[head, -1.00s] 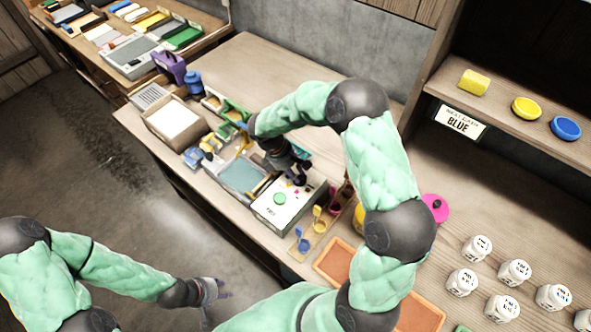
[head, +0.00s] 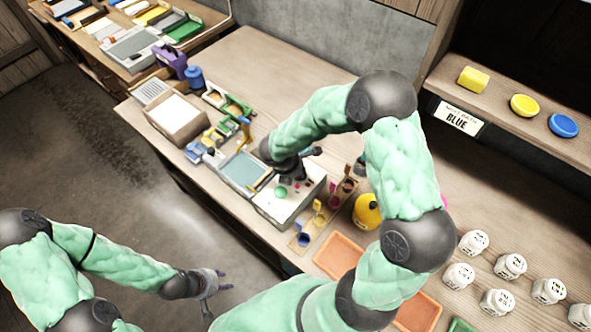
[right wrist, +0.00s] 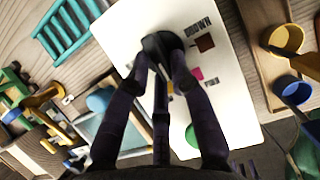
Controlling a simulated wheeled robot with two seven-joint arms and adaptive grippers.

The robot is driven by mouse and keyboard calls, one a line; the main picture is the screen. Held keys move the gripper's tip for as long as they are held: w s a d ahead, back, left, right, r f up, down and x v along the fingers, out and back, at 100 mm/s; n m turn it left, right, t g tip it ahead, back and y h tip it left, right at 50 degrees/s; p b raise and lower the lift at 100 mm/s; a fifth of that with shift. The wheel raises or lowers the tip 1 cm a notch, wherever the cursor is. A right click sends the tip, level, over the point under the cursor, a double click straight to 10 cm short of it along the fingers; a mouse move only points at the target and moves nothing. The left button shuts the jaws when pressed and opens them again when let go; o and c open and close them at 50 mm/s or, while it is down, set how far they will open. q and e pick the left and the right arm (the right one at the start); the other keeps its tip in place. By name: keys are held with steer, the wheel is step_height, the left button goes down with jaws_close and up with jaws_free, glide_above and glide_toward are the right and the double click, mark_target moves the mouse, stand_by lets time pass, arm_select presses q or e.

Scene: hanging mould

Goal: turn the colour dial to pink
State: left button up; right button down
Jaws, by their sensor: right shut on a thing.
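The colour dial (right wrist: 157,42) is a dark knob on a white-topped box (head: 265,207), seen in the right wrist view. My right gripper (right wrist: 160,64) is shut on the dial from above, one finger on each side. Beside it on the white face are a brown patch (right wrist: 205,43) with the word BROWN, a pink patch (right wrist: 197,74) with a small label, and a partly covered yellow patch (right wrist: 170,88). The fingers hide part of the face, and I cannot tell where the dial points. My left gripper (head: 219,287) is open and empty, away from the bench.
Small cups with coloured scoops (head: 318,219) stand in a wooden rack beside the box. A yellow pot (head: 367,210), orange trays (head: 341,256) and several white labelled jars (head: 510,266) lie to the right.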

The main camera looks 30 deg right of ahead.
steer(key=n, duration=0.1)
steer(key=n+t, duration=0.1)
steer(key=n, duration=0.2)
steer(key=shift+s+d+n+t+y, duration=0.15)
steer(key=shift+s+n+t+y, duration=0.15)
steer(key=shift+n+t+y, duration=0.1)
stand_by(0.4)
steer(key=c, duration=1.1)
jaws_free()
steer(key=v, duration=1.2)
steer(key=shift+d, duration=0.1)
